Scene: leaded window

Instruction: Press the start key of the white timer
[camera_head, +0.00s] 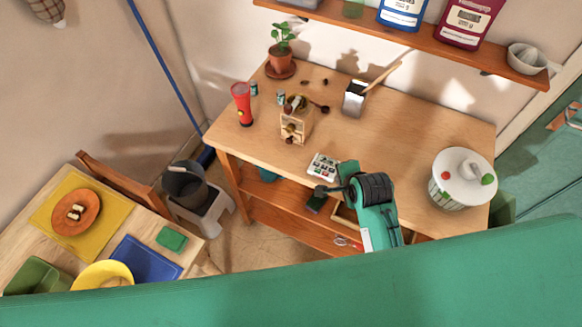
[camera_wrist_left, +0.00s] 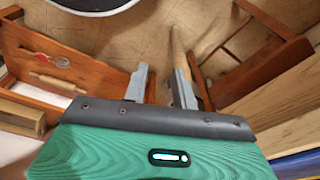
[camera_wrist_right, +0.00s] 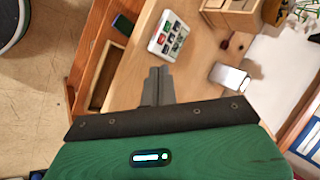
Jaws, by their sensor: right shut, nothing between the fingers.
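The white timer (camera_head: 323,167) lies on the wooden worktable near its front edge, with several dark and coloured keys on its face. It also shows in the right wrist view (camera_wrist_right: 168,37), beyond the fingertips. Which key is the start key is too small to tell.
A wooden grinder (camera_head: 294,122) stands behind the timer, and a metal holder (camera_head: 354,99) with a wooden tool stands farther back. A red torch (camera_head: 242,104) is at the left. A lidded white pot (camera_head: 463,179) stands at the right. The tabletop between holder and pot is clear.

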